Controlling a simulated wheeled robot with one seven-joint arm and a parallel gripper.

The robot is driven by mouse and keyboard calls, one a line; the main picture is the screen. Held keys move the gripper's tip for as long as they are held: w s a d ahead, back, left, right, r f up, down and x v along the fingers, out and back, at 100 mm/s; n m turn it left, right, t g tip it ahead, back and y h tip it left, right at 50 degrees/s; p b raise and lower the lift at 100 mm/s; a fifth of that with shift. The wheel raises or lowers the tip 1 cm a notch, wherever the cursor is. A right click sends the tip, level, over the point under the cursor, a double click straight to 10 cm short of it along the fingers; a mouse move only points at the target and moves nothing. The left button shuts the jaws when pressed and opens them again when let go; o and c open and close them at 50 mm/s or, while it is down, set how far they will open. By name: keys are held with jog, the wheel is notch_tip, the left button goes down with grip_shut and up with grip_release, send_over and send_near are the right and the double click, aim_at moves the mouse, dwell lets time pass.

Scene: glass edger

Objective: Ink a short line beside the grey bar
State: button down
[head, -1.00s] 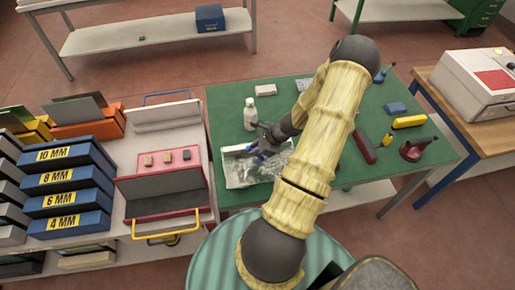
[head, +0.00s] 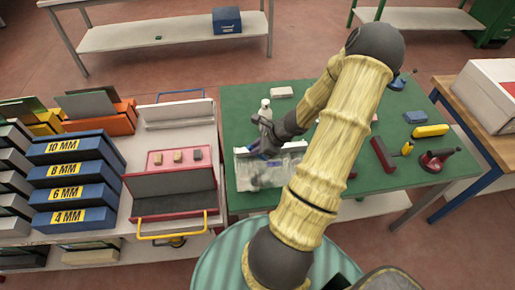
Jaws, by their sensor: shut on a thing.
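A pale, shiny sheet (head: 244,172) lies near the front left of the green table. My gripper (head: 256,151) is over the sheet's back part. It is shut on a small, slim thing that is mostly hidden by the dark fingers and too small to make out. I cannot tell whether its tip touches the sheet. No grey bar can be told apart clearly on or beside the sheet, and no inked line can be made out. My forearm hides the right part of the sheet.
A white bottle (head: 265,107) stands just behind my gripper, its base partly hidden. A pale block (head: 281,92) lies behind it. A red tool (head: 383,155), yellow tool (head: 430,131), blue block (head: 415,117) and red cup tool (head: 436,160) lie on the right. Racks stand left.

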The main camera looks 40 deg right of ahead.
notch_tip(320, 180, up, 4)
jog(key=p, duration=0.3)
jog(key=shift+r, duration=0.15)
jog(key=shift+w+r+p, duration=0.2)
jog(key=shift+r+p, duration=0.15)
jog(key=shift+r, duration=0.15)
jog(key=shift+s+d, duration=0.1)
jog(key=shift+s, duration=0.15)
jog(key=shift+a, duration=0.2)
